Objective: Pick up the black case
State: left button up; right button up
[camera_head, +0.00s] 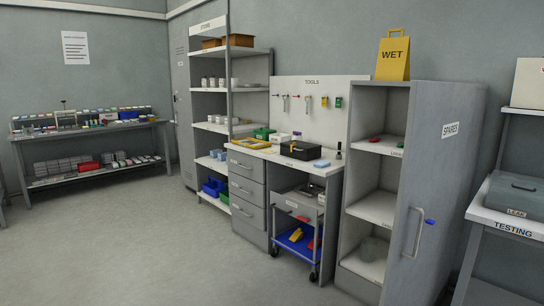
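A black case (301,150) lies closed on the white top of the workbench (262,152), right of its middle. It is small in the head view and seems to lie flat. Its back side is hidden. Neither of my grippers shows in the head view.
A cart (298,209) stands under the bench. The floor (130,245) in front is clear.

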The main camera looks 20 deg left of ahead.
aim_at(301, 155)
jog(key=u, duration=0.75)
jog(key=i, duration=3.85)
jog(key=u, duration=0.05)
